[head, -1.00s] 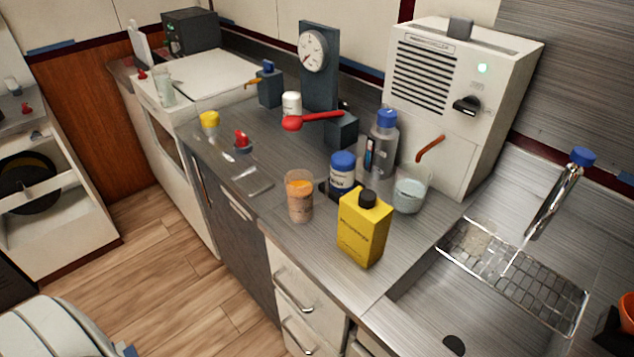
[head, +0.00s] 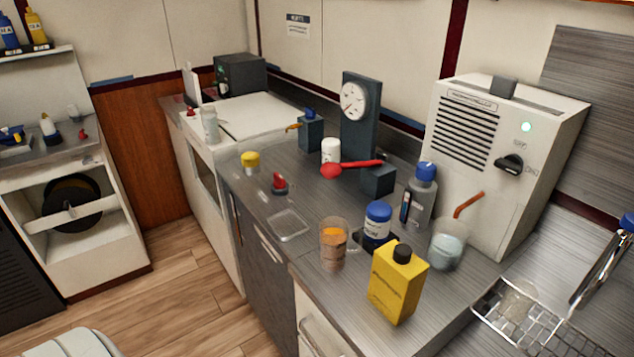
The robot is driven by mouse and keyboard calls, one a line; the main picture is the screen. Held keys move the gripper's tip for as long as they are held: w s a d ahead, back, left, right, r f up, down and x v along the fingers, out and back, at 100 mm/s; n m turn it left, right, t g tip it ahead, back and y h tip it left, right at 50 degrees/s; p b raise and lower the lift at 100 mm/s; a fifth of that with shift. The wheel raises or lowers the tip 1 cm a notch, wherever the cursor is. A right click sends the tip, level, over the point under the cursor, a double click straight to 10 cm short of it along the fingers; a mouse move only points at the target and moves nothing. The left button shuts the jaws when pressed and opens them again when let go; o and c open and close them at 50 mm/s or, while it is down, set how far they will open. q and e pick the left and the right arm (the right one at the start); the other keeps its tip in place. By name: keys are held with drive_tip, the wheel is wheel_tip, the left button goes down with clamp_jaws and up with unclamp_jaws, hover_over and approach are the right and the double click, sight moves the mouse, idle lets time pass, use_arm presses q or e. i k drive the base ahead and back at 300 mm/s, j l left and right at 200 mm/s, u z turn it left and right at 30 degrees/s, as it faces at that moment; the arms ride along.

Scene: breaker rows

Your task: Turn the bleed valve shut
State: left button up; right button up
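A red lever (head: 350,167) with a rounded end lies nearly level in front of a dark gauge stand (head: 358,120). It seems to belong to the dark block (head: 378,180) at the stand's foot; no label is readable, so I cannot be sure it is the bleed valve. The stand carries a round white dial (head: 354,101). A small red-topped fitting (head: 279,183) sits further left on the counter. Neither of my grippers shows in the view.
The steel counter (head: 305,190) holds an orange-filled beaker (head: 333,245), a blue-capped jar (head: 377,222), a yellow bottle (head: 398,284), a grey bottle (head: 421,200) and a glass (head: 447,248) near its front. A white machine (head: 520,150) stands right. Wooden floor (head: 185,290) is open at left.

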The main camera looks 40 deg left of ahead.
sight(310, 112)
drive_tip(key=i+j+z, duration=0.15)
drive_tip(key=j, duration=0.65)
drive_tip(key=j+z, duration=0.2)
drive_tip(key=j, duration=0.6)
